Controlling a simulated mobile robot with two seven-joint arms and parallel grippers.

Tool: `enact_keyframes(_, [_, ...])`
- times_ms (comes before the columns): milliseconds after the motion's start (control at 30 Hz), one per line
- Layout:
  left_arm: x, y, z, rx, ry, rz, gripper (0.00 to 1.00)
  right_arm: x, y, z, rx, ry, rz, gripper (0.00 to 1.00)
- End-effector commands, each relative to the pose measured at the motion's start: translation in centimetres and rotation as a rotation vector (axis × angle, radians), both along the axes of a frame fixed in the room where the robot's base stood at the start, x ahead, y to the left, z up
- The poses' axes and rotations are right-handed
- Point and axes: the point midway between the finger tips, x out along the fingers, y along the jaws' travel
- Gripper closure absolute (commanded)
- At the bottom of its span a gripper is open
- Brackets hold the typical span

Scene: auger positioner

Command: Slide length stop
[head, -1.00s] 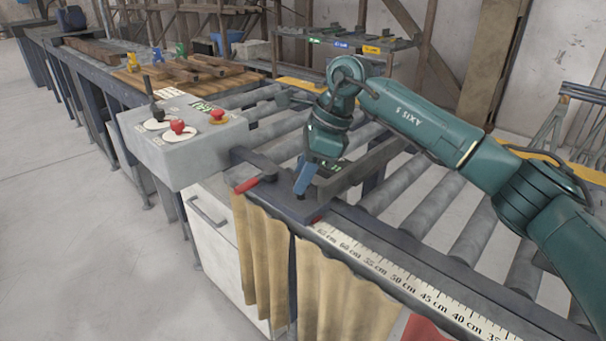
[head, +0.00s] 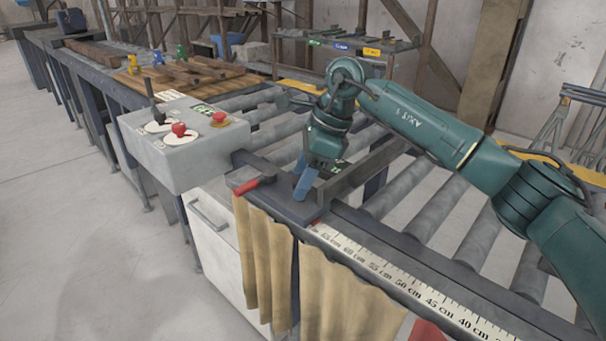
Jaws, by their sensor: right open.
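The length stop (head: 285,200) is a dark grey block with a long plate reaching back over the rollers. It sits on the rail at the far end of the scale (head: 400,280), just past the 65 cm mark. A red-tipped lever (head: 246,187) sticks out of its left side. My right gripper (head: 303,188) comes down from above, its blue fingers at the top of the stop's block. The jaws are open; whether they touch the stop cannot be told. My left gripper is not in view.
A grey control box (head: 180,145) with a joystick and red buttons stands left of the stop. Grey rollers (head: 420,215) lie behind the rail. Tan curtains (head: 268,260) hang below. Wooden pieces (head: 190,75) lie farther back.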

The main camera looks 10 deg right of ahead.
Motion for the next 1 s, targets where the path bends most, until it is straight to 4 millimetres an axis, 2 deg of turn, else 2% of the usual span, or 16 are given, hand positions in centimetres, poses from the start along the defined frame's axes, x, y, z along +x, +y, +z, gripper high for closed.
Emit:
enact_keyframes(233, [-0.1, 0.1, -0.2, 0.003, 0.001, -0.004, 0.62, 0.0, -0.5, 1.0, 0.0, -0.002, -0.002, 0.48])
enact_keyframes(700, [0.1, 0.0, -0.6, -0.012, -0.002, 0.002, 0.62, -0.5, -4.1, 10.0, 0.001, -0.002, -0.002, 0.48])
enact_keyframes(800, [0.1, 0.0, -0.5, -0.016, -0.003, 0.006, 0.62, -0.5, -4.6, 11.2, 0.001, -0.002, -0.001, 0.48])
enact_keyframes(1000, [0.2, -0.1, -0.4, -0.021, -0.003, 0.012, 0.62, -0.6, -5.0, 12.2, 0.0, 0.0, 0.0, 0.48])
